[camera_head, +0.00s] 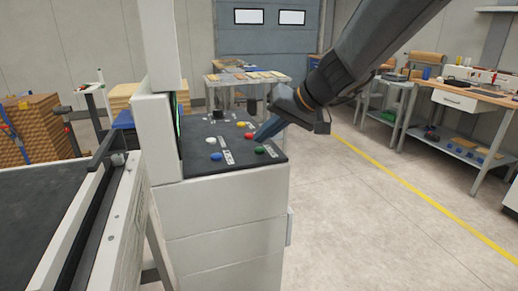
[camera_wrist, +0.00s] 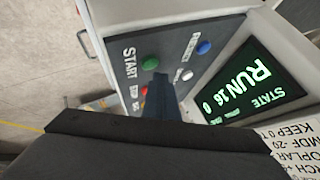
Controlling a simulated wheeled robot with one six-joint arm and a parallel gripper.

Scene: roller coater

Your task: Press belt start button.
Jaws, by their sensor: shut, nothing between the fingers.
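A dark sloped control panel (camera_head: 200,164) tops a white cabinet. The green button (camera_head: 260,150) sits at its near right corner; in the wrist view the green button (camera_wrist: 122,63) has the word START beside it. A red button (camera_head: 249,135) is partly hidden by the gripper in the wrist view. A blue button (camera_head: 216,156) and a white button (camera_head: 211,141) sit to the left. My gripper (camera_head: 258,136) is shut and empty, its tip low over the panel beside the red and green buttons. I cannot tell whether the tip touches the panel.
A screen (camera_wrist: 240,85) beside the panel reads STATE and RUN 16. A yellow button (camera_head: 242,124) sits farther back. A conveyor (camera_head: 40,215) stands at the left. A workbench (camera_head: 468,98) is at the right, with open floor between.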

